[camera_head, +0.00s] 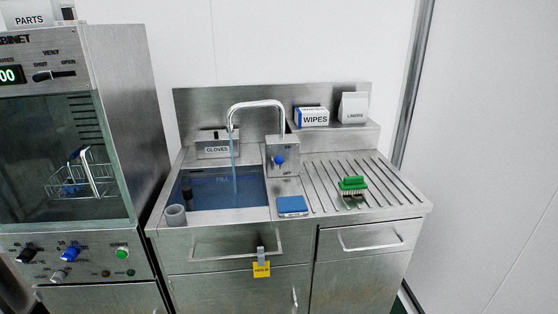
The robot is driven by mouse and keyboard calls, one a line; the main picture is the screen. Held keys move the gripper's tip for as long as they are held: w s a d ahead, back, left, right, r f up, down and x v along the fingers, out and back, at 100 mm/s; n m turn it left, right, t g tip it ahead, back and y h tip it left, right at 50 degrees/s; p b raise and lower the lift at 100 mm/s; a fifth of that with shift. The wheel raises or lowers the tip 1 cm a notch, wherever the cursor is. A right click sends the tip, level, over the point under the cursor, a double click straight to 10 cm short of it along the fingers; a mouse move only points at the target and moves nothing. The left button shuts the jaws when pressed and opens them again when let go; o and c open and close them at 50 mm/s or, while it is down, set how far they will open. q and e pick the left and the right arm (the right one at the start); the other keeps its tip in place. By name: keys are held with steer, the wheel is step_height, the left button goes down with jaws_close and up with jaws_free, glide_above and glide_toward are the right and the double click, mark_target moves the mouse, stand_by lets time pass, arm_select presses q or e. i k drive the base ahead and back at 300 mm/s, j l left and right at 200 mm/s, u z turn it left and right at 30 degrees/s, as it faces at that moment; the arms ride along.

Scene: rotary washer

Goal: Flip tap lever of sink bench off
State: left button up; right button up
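The sink bench (290,220) stands in the middle of the head view. Its curved tap (258,104) rises behind the basin, and a blue stream of water (235,165) runs from the spout into the basin. The blue tap lever (279,160) sits on a small metal box right of the basin; its exact angle is too small to tell. The basin (225,192) holds blue water. Neither of my grippers is in view.
A cabinet (120,150) with a glass door stands close on the left. A blue sponge (292,206), a green brush (353,184) and a grey cup (176,214) lie on the bench. Wipes (313,117) and liners (354,107) boxes stand on the back shelf.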

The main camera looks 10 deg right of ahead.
mark_target(278, 159)
steer(key=i+j+z, duration=0.15)
steer(key=i+j, duration=0.2)
steer(key=i+j+z, duration=0.1)
steer(key=i+j, duration=0.2)
steer(key=i+j+z, duration=0.15)
steer(key=i+j, duration=0.2)
steer(key=j, duration=0.2)
steer(key=i+j+z, duration=0.1)
steer(key=i+j, duration=0.15)
steer(key=j, duration=0.2)
steer(key=i+j+z, duration=0.15)
steer(key=i+j, duration=0.15)
steer(key=j, duration=0.15)
